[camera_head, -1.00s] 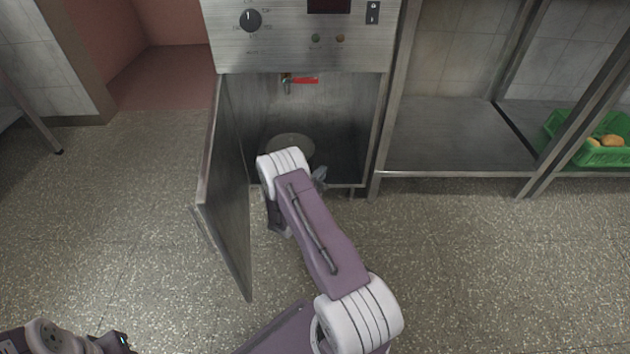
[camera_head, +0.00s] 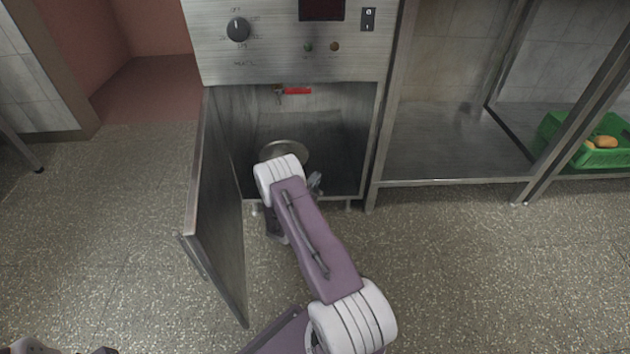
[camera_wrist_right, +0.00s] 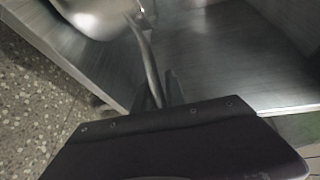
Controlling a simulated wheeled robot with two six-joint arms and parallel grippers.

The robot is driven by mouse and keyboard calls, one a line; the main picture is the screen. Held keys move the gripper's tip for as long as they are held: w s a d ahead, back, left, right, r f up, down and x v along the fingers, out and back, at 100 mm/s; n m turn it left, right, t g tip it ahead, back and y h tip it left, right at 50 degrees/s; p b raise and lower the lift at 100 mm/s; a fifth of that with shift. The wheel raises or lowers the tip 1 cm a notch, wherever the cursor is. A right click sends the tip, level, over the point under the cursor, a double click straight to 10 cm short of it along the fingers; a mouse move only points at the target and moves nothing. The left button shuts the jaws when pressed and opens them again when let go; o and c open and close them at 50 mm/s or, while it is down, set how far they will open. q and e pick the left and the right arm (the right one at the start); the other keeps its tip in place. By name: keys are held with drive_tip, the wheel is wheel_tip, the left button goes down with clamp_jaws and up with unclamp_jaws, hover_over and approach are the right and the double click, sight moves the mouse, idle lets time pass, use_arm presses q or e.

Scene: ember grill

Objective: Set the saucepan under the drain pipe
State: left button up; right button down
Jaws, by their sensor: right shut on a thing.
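The saucepan (camera_head: 285,150) is inside the open cabinet, in its front left part, below the drain pipe (camera_head: 278,93) with its red lever. My forearm hides part of the pan. In the right wrist view the pan's shiny body (camera_wrist_right: 90,14) is cut by the top edge, and its handle (camera_wrist_right: 149,62) runs down to my right gripper (camera_wrist_right: 166,92). The right gripper is shut on the handle. In the head view its jaws are mostly hidden behind my arm. I cannot tell whether the pan touches the cabinet floor. My left gripper (camera_head: 103,350) barely shows at the bottom edge.
The cabinet door (camera_head: 216,215) stands open on the left, close to my right arm. The cabinet's right wall (camera_head: 374,145) bounds the opening. A steel shelf (camera_head: 455,150) is to the right, with a green crate (camera_head: 585,155) of food. Open floor lies in front.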

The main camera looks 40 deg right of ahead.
drive_tip(key=shift+f, duration=0.2)
drive_tip(key=c, duration=1.3)
unclamp_jaws()
drive_tip(key=p+v, duration=0.6)
drive_tip(key=v, duration=0.3)
drive_tip(key=shift+p, duration=0.3)
